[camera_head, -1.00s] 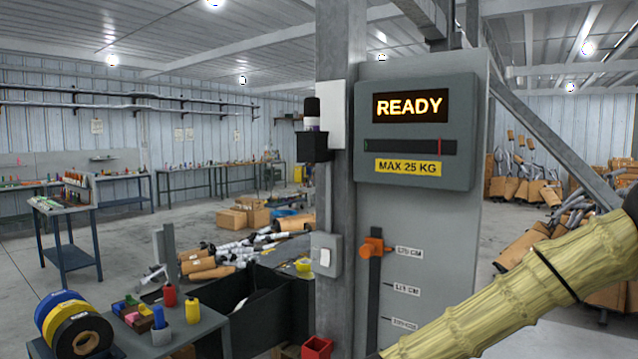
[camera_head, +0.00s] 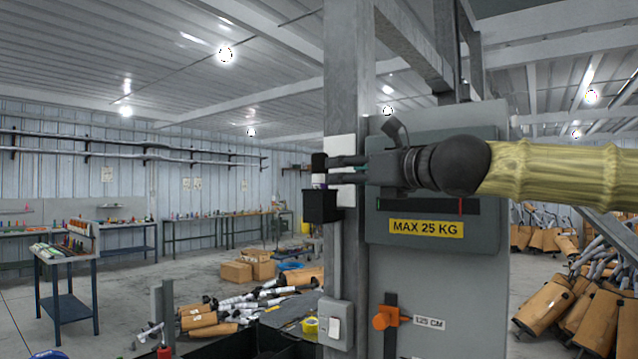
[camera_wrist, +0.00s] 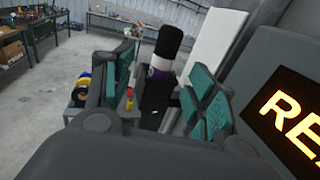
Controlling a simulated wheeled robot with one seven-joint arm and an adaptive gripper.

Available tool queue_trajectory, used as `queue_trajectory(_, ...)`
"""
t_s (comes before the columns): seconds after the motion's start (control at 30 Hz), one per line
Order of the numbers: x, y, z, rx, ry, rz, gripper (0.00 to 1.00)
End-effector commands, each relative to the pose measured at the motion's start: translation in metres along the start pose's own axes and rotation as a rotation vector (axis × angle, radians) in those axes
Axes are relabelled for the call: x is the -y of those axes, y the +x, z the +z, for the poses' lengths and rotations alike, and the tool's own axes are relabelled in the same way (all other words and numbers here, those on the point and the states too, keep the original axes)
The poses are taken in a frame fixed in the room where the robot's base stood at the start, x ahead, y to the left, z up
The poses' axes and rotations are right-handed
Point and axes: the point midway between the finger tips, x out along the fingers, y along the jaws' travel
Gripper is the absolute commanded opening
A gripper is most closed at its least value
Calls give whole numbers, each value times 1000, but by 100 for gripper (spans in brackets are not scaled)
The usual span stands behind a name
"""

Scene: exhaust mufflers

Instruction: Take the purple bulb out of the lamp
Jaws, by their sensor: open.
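The lamp is a black box holder (camera_head: 320,206) fixed on the grey post, and it also shows in the wrist view (camera_wrist: 157,96). An upright stacked cylinder stands in it, with a black top, a white band and a purple band; the purple bulb (camera_wrist: 159,73) is that low band, and it shows small in the head view (camera_head: 319,186). My gripper (camera_head: 333,169) is open, level with the cylinder and reaching it from the right. In the wrist view the teal finger pads (camera_wrist: 162,80) stand apart on either side of the cylinder. I cannot tell whether they touch it.
A white plate (camera_head: 340,152) on the post is right behind my fingers. A grey panel (camera_head: 450,270) marked MAX 25 KG stands close under my arm. A switch box (camera_head: 335,322) is below. Mufflers (camera_head: 240,310) and cardboard boxes (camera_head: 248,266) lie on the floor at left.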

Motion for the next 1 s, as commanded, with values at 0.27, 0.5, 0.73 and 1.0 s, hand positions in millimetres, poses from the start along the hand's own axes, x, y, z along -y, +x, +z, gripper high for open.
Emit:
queue_trajectory(0.27, 2, 35, -1, -4, -2, -3, 57)
queue_trajectory(0.5, 2, 53, -2, -3, -2, -1, 57)
queue_trajectory(0.73, 6, 78, -2, -5, -3, 1, 57)
queue_trajectory(1.0, 6, 101, -4, -4, -3, 2, 57)
